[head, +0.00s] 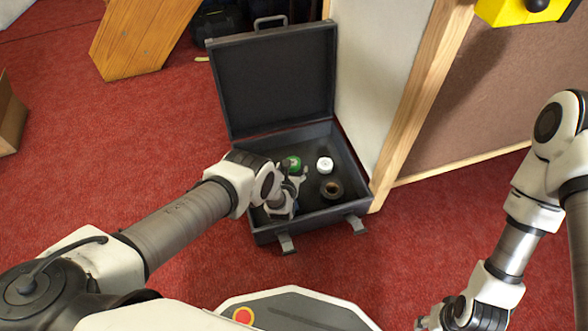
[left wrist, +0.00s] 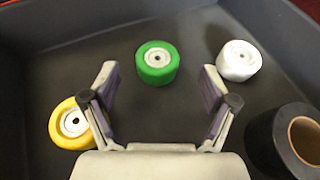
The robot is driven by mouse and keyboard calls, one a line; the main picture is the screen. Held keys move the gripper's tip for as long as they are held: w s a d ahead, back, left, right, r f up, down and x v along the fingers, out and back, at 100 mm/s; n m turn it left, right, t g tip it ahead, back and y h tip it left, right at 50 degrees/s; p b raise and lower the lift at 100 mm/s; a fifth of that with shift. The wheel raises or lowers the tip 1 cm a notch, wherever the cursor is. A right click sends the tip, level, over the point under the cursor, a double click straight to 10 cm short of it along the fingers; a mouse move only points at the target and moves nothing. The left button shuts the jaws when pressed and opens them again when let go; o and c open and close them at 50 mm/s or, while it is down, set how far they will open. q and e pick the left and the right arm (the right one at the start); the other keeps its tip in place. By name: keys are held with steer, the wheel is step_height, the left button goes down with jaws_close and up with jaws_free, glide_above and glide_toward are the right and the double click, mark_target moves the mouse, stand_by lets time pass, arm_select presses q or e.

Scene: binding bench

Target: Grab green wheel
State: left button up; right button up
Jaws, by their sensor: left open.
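The green wheel (left wrist: 157,64) has a pale hub and lies flat on the floor of an open dark case (head: 345,207). In the left wrist view it is ahead of my left gripper (left wrist: 160,85), centred between the open fingers and just past their tips. The fingers are empty and apart from it. In the head view the green wheel (head: 294,163) shows at the far side of my left gripper (head: 294,178), partly covered by it. My right gripper (head: 440,318) is at the bottom right, outside the case; its fingers are too unclear to judge.
Inside the case, a white wheel (left wrist: 239,61) and a dark roll with a brown core (left wrist: 288,140) lie to the right. A yellow wheel (left wrist: 72,124) lies close by the left finger. The case walls surround them. A wood-edged panel (head: 405,110) stands right of the case.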

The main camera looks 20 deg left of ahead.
mark_target(293, 163)
arm_select(q)
steer(key=b+x, duration=0.1)
steer(key=b, duration=0.1)
steer(key=b+x, duration=0.2)
steer(key=f+b+x, duration=0.1)
steer(key=b+x, duration=0.1)
steer(key=b, duration=0.1)
steer(key=shift+s+a+f, duration=0.1)
steer(key=shift+s+a, duration=0.05)
steer(key=shift+s, duration=0.05)
steer(key=shift+w+b, duration=0.25)
steer(key=shift+b, duration=0.05)
steer(key=shift+r, duration=0.35)
steer(key=shift+c, duration=0.3)
steer(key=c, duration=1.2)
